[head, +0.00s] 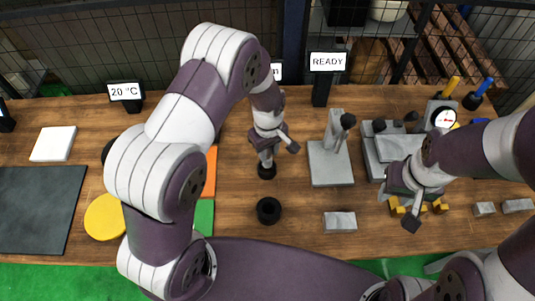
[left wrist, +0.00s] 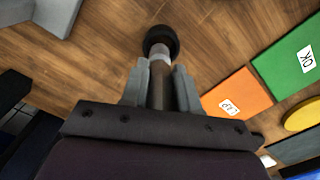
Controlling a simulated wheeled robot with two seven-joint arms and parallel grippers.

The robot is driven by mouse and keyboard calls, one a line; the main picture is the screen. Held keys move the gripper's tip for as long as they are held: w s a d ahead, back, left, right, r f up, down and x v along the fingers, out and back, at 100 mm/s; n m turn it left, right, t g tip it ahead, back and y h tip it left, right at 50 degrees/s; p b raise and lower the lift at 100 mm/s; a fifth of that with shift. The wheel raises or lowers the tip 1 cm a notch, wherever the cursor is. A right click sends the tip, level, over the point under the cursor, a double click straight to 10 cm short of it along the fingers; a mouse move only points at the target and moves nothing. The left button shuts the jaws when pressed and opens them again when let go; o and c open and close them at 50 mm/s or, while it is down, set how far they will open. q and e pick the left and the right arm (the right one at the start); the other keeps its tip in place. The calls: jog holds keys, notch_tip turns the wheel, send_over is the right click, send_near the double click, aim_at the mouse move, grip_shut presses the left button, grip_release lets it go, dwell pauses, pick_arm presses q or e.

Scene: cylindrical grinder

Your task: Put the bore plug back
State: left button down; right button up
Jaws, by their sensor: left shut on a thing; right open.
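My left gripper (head: 266,156) points down over the middle of the table. It is shut on the bore plug (left wrist: 159,85), a grey cylinder with a lighter band toward its far end. A round black part (left wrist: 160,40) shows at that end, and in the head view it sits just below the fingers (head: 267,171). I cannot tell whether it belongs to the plug or is a separate seat. A black ring (head: 268,210) with a dark hole stands nearer to me, apart from the gripper. My right gripper (head: 410,203) is open at the right, above small yellow blocks.
An orange card (head: 210,172) and a green card (head: 204,217) lie left of the plug. A grey stand (head: 331,165) is to its right, with a metal block (head: 340,221) in front. A grey fixture (head: 388,148) stands further right. A "READY" sign (head: 327,62) stands behind.

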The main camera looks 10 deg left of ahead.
aim_at(268, 160)
pick_arm(q)
jog(key=f, duration=0.2)
jog(key=f+p, duration=0.1)
jog(key=shift+s+f, duration=0.25)
jog(key=shift+w+f, duration=0.15)
jog(key=shift+f, duration=0.25)
jog(key=c, duration=0.8)
grip_release()
jog(key=shift+r, duration=0.1)
jog(key=shift+c, duration=0.2)
